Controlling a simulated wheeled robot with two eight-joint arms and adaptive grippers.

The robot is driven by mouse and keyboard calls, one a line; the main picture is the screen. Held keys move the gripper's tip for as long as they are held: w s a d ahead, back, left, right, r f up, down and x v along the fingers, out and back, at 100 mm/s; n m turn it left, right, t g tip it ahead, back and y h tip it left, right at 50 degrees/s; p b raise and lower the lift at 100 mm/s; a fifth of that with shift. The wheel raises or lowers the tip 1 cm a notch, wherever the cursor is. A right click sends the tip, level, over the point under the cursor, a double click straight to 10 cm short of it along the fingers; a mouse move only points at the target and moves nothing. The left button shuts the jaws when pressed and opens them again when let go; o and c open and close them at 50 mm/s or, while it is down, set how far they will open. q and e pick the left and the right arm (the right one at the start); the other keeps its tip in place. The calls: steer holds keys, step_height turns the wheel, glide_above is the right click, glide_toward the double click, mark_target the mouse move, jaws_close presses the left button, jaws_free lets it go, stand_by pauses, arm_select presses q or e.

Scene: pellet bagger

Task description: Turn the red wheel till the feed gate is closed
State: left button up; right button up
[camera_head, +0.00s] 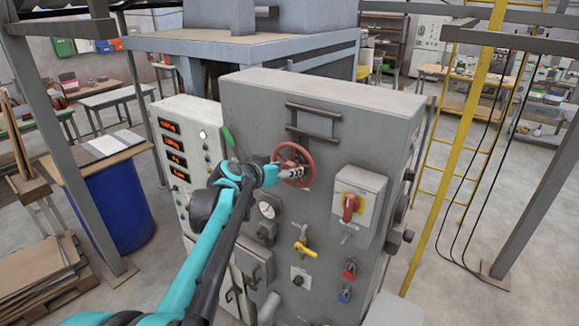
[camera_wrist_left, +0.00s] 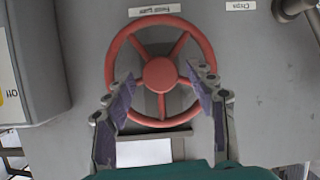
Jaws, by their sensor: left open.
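The red wheel (camera_head: 301,152) is mounted on the upper front of a grey cabinet. In the left wrist view the red wheel (camera_wrist_left: 160,72) faces me, with a round hub and several spokes. My left gripper (camera_head: 292,172) is at the lower part of the wheel in the head view. In the left wrist view my left gripper (camera_wrist_left: 160,90) is open, with one finger at each side of the wheel's lower half. I cannot tell whether the fingers touch the rim. A small label (camera_wrist_left: 154,10) sits above the wheel. The feed gate cannot be made out. My right gripper is not in view.
A display panel (camera_head: 180,140) stands left. A yellow ladder (camera_head: 452,170) stands right.

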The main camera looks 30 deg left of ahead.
arm_select(q)
steer(key=shift+w+a+f, duration=0.1)
steer(key=shift+w+f, duration=0.1)
steer(key=shift+w, duration=0.45)
steer(key=shift+w+f, duration=0.2)
steer(key=shift+w, duration=0.1)
jaws_close()
